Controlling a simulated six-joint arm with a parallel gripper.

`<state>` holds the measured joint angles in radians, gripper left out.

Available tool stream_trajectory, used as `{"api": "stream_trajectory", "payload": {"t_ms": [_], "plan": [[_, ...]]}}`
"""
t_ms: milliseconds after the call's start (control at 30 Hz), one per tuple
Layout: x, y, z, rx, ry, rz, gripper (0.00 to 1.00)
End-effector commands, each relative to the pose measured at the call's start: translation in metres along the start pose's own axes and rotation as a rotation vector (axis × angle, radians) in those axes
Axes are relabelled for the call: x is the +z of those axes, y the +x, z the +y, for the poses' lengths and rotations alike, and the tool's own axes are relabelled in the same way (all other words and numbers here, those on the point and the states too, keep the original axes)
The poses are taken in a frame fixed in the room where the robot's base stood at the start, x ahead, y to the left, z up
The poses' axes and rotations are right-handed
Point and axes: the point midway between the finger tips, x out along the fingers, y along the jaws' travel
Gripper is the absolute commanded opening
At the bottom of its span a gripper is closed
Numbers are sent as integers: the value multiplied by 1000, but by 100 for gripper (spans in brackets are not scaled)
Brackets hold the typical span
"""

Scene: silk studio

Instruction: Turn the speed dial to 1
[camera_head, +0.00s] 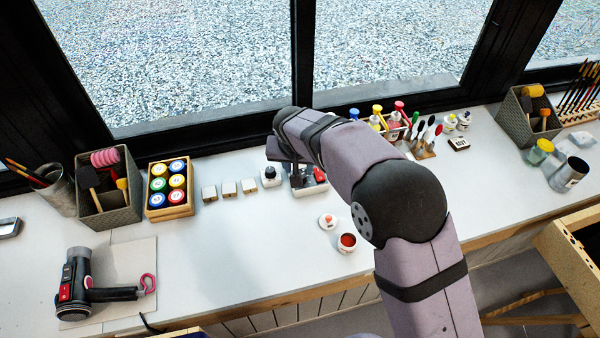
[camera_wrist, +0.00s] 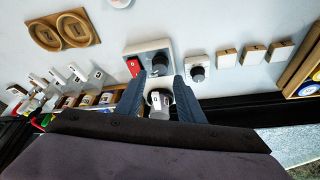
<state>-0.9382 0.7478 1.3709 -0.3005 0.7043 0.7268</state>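A grey-white control box (camera_wrist: 141,49) with a red switch (camera_wrist: 133,67) and a dark round knob (camera_wrist: 160,62) lies ahead of my gripper (camera_wrist: 160,80) in the wrist view. My gripper is open, its two blue-grey fingers apart, with the knob between and just beyond the tips. Contact is not visible. A smaller white box with a black knob (camera_wrist: 197,70) stands beside it. In the head view, my gripper (camera_head: 290,162) hides most of the control box; its red switch (camera_head: 319,174) shows. The smaller knob (camera_head: 269,173) is just left. I cannot read any dial marks.
Several small white blocks (camera_head: 228,187) stand left of the boxes, then a wooden tray of colored jars (camera_head: 172,211). Bottles and brushes (camera_head: 396,120) crowd the right. A red-filled cup (camera_head: 347,242) stands in front. The window frame is close behind.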

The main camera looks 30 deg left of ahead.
Motion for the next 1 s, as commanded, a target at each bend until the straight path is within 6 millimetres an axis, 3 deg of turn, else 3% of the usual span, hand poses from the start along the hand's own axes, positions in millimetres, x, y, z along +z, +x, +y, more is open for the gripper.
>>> {"api": "stream_trajectory", "payload": {"t_ms": [600,1000], "plan": [[-2,60,0,0,0,2,35],[-1,69,0,0,0,3,35]]}}
